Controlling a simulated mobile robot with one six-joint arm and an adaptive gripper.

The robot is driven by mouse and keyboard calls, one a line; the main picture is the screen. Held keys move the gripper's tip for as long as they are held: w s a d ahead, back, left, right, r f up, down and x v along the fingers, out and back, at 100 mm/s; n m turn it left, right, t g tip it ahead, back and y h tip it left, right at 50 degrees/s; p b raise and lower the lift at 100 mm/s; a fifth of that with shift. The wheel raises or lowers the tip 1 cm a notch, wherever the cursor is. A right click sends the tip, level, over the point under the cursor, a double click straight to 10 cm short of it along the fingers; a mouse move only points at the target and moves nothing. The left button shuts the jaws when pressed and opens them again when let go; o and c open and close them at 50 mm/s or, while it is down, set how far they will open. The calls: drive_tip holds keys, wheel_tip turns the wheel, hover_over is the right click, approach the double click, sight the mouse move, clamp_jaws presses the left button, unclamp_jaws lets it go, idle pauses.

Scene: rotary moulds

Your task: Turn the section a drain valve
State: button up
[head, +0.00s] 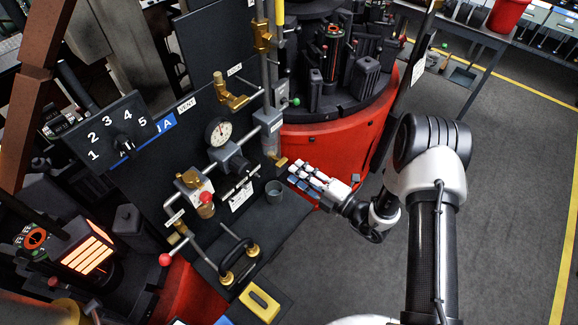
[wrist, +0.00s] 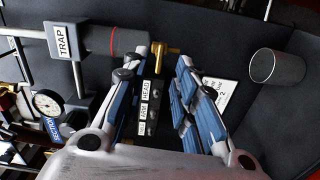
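A small brass valve handle (wrist: 166,49) sits at the end of a grey cylinder with a red ring (wrist: 129,40), which joins a block labelled TRAP (wrist: 63,42). This is probably the drain valve; I can read no drain label on it. My gripper (wrist: 162,62) is open, and the brass handle shows between its fingertips in the wrist view. Whether a finger touches it I cannot tell. In the head view my gripper (head: 291,173) is just right of the brass handle (head: 280,162), at the foot of the grey trap (head: 268,122).
A grey cup (wrist: 276,66) stands on the ledge close by, also in the head view (head: 274,191). A gauge (head: 218,131), red-knobbed valve (head: 206,198) and pipes are left. A red round machine base (head: 335,150) is behind the gripper. Open floor (head: 505,200) lies right.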

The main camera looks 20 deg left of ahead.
drive_tip(key=v, duration=0.6)
drive_tip(key=shift+d, duration=0.25)
drive_tip(key=shift+s, duration=0.1)
drive_tip(key=s+a+r+n+g+h, duration=0.1)
drive_tip(key=s+r+n+g, duration=0.3)
drive_tip(key=r+n, duration=0.35)
drive_tip(key=s+a+r+n+g, duration=0.1)
drive_tip(key=s+r+n+g, duration=0.35)
drive_tip(key=r+n, duration=0.3)
drive_tip(key=s+d+r+n+g+h+b, duration=0.1)
drive_tip(key=s+d+r+n+h, duration=0.1)
drive_tip(key=s+n+h, duration=0.3)
drive_tip(key=s+d+r+n+g+h, duration=0.1)
drive_tip(key=s+d+r+n, duration=0.25)
drive_tip(key=n, duration=0.35)
drive_tip(key=s+d+r+n+t+h, duration=0.2)
drive_tip(key=d+n+t+h, duration=0.2)
drive_tip(key=d+n, duration=0.3)
drive_tip(key=s+d+r+n+t+h, duration=0.3)
drive_tip(key=d+n+t+h, duration=0.1)
drive_tip(key=d+n, duration=0.3)
drive_tip(key=d+h, duration=0.1)
drive_tip(key=d, duration=0.1)
drive_tip(key=shift+s+d+n+h+b, duration=0.3)
drive_tip(key=shift+s+b, duration=0.05)
